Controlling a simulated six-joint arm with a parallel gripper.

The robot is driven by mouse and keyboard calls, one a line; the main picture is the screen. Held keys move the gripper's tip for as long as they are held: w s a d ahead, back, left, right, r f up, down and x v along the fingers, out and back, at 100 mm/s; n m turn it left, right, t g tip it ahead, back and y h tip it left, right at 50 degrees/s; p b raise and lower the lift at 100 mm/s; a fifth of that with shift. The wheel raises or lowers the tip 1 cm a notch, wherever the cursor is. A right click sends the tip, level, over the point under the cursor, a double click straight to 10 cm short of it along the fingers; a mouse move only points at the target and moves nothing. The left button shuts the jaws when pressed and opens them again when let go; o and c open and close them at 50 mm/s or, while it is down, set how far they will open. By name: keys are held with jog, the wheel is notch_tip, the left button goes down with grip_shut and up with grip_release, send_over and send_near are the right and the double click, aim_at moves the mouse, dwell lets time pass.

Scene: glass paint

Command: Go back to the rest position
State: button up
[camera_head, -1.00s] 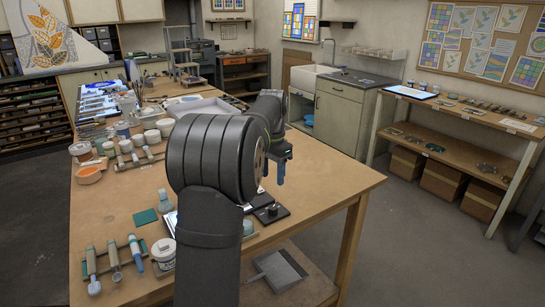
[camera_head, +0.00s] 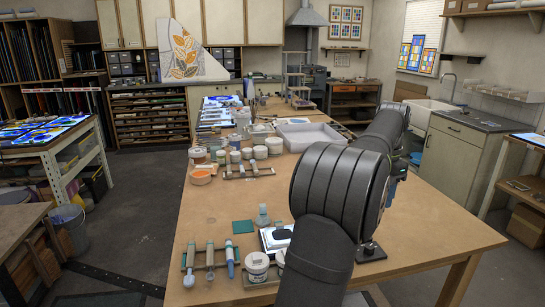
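My arm crosses the right part of the worktable (camera_head: 440,225), its big dark joint nearest the camera. Only a small part of my gripper (camera_head: 396,168) shows beyond that joint, above the table's right side. A bit of blue shows below it; I cannot tell whether it is held. The fingers are hidden, so open or shut cannot be told.
A rack with several tools (camera_head: 212,258), a white jar (camera_head: 258,264), a green square (camera_head: 242,226) and a partly hidden tablet-like panel (camera_head: 274,238) lie near the front. The table's right side is largely clear.

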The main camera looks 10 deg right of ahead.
notch_tip(320, 180, down, 17)
jog(key=shift+f, duration=0.2)
dwell(0.4)
jog(key=shift+r, duration=0.1)
notch_tip(320, 180, up, 17)
notch_tip(320, 180, down, 17)
jog(key=shift+f, duration=0.1)
jog(key=n, duration=1.3)
jog(key=shift+s+n, duration=0.1)
jog(key=shift+n, duration=2.1)
